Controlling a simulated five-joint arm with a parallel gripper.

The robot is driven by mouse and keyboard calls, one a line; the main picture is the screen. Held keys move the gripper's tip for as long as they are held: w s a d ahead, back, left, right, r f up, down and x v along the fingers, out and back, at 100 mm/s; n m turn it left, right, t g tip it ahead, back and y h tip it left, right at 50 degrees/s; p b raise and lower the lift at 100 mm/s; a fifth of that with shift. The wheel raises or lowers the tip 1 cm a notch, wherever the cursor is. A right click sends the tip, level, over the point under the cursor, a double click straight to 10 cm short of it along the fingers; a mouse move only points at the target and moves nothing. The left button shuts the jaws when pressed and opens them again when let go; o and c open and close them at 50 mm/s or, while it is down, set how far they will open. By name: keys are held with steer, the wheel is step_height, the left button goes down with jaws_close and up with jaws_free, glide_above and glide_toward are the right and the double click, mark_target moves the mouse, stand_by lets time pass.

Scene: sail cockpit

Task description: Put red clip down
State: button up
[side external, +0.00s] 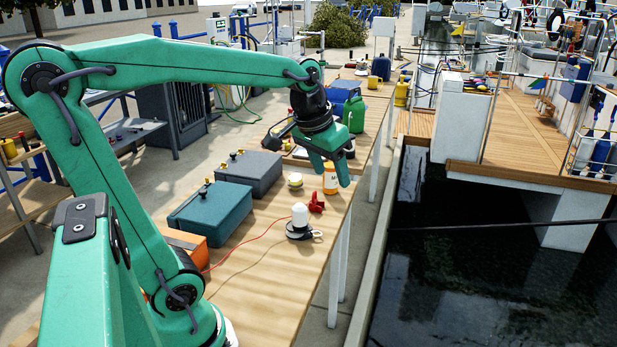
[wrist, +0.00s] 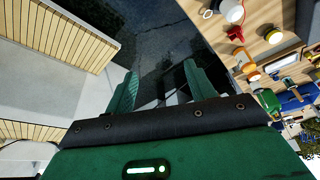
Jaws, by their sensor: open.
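The red clip (side external: 316,203) lies on the wooden table, just behind a white-topped cylinder (side external: 299,214) with a dark base. In the wrist view the red clip (wrist: 235,33) shows at the upper right, outside my jaws. My gripper (side external: 334,168) is above the table near its water-side edge, beyond the clip in the side view. In the wrist view my gripper (wrist: 164,88) has its two green fingers spread apart, with nothing between them. An orange bottle (side external: 330,183) stands close to my gripper in the side view; it also shows in the wrist view (wrist: 247,69).
A teal box (side external: 210,212) and a grey box (side external: 249,172) sit along the table's left side. A red cord (side external: 245,243) runs across the wood. A green can (side external: 354,115) stands farther back. The table's front surface (side external: 265,300) is mostly clear. Dark water (side external: 450,260) lies to the right.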

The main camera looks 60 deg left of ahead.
steer(key=s+d+f+m+t, duration=0.1)
steer(key=s+d+f+m, duration=0.1)
steer(key=s+d, duration=0.4)
steer(key=shift+s+d+f+m+t+h, duration=0.35)
steer(key=shift+s+f, duration=0.5)
steer(key=shift+s, duration=1.1)
